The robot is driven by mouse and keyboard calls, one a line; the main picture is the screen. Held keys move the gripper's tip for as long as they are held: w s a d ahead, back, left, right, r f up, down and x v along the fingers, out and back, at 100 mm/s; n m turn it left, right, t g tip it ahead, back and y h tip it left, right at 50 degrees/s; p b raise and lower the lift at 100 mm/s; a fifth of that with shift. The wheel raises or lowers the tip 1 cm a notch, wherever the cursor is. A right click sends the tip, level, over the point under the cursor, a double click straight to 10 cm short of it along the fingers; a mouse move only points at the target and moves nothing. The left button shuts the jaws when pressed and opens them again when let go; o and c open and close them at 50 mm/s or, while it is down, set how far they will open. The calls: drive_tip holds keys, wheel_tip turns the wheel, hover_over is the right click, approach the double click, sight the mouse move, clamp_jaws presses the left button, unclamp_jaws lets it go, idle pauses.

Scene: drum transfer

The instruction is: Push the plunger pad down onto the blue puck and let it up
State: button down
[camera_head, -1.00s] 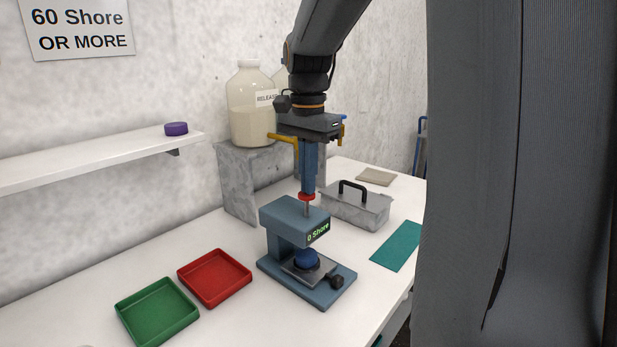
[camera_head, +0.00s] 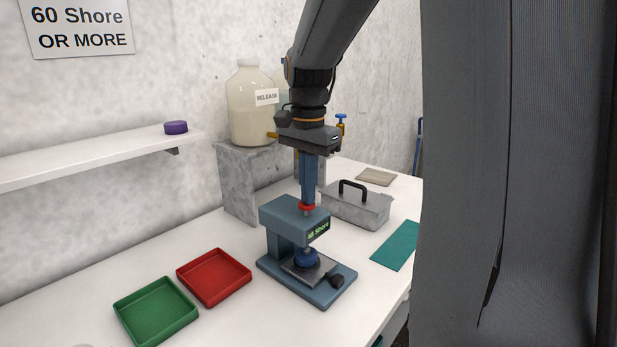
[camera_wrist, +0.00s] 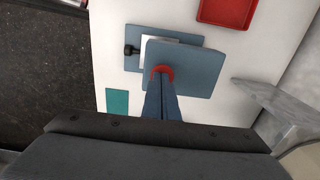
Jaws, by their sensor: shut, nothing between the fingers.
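The blue-grey hardness tester (camera_head: 285,217) stands on the bench; its upper body also shows in the wrist view (camera_wrist: 190,70). The red plunger pad (camera_head: 306,207) sits low, close to the tester's top. The blue puck (camera_head: 306,261) lies on the metal plate under the tester head, and the plunger's lower tip appears to meet it. The green display (camera_head: 318,231) shows a Shore number in the forties; its last digit is hard to read. My gripper (camera_head: 308,199) is shut and empty, pointing down with its fingertips on the pad. In the wrist view the fingertips cover part of the red pad (camera_wrist: 167,68).
A red tray (camera_head: 214,277) and a green tray (camera_head: 156,311) lie left of the tester. A purple puck (camera_head: 176,127) rests on the shelf.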

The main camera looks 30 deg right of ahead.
drive_tip(key=shift+s+f, duration=0.2)
drive_tip(key=shift+f, duration=0.25)
drive_tip(key=shift+w+r+p, duration=0.1)
drive_tip(key=shift+r+p, duration=0.45)
drive_tip(key=shift+p, duration=0.1)
wheel_tip(320, 180, up, 14)
drive_tip(key=shift+p, duration=0.3)
drive_tip(key=shift+w+f, duration=0.1)
